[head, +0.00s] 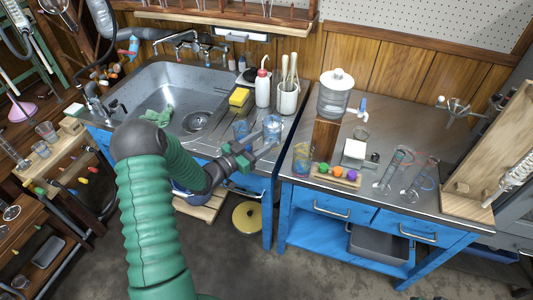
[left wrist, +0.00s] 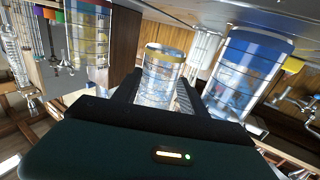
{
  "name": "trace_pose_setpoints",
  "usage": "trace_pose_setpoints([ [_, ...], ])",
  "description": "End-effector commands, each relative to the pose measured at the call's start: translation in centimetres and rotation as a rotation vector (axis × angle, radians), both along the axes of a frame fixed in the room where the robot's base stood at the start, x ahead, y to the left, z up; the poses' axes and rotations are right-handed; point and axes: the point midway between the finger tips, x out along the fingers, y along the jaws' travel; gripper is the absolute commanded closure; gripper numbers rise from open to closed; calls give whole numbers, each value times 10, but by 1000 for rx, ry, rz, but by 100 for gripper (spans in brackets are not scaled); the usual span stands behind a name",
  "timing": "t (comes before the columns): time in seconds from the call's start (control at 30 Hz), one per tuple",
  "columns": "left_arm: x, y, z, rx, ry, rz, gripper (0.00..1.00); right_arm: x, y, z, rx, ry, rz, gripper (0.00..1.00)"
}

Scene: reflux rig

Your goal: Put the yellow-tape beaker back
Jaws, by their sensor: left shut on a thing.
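My left gripper (head: 268,141) is shut on a clear glass beaker (head: 272,124) over the front of the sink-side counter. In the left wrist view, which looks upside down, this beaker (left wrist: 160,78) sits between the fingers and shows a yellow band near its base. I cannot tell whether its base touches the counter. A blue-banded beaker (head: 241,130) stands just left of it, large in the left wrist view (left wrist: 248,72). A beaker with yellowish contents and a red band (head: 302,157) stands on the right counter. My right gripper is not in view.
A gap separates the sink counter (head: 216,147) from the right counter (head: 400,213). A wooden block (head: 325,140) bears a lidded jar (head: 334,95). A rack of coloured stoppers (head: 335,176) lies at the right counter's front. A white bottle (head: 262,90) and a utensil pot (head: 288,98) stand behind the gripper.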

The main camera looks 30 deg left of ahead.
Motion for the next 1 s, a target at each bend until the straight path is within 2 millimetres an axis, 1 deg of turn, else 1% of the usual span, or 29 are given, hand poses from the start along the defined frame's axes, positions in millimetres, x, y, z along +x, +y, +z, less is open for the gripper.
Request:
trace_pose_setpoints([
  [0.03,0,1,-8,-1,-1,0,100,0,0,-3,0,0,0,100],
  [0.23,0,1,-42,-2,0,0,100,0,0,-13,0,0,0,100],
  [0.3,0,1,-45,-1,-2,0,100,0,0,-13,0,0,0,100],
  [0.43,0,2,-44,0,0,0,100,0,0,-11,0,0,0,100],
  [0.47,0,1,-44,0,0,0,47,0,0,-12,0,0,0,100],
  [0.5,0,1,-44,0,1,0,42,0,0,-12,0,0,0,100],
  [0.53,0,1,-44,0,1,0,40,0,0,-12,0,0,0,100],
  [0.83,-2,2,-44,0,0,0,40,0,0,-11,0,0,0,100],
  [0.93,-11,5,-43,-1,1,1,40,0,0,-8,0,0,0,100],
  [1.0,-25,9,-42,-1,2,3,40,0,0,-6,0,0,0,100],
])
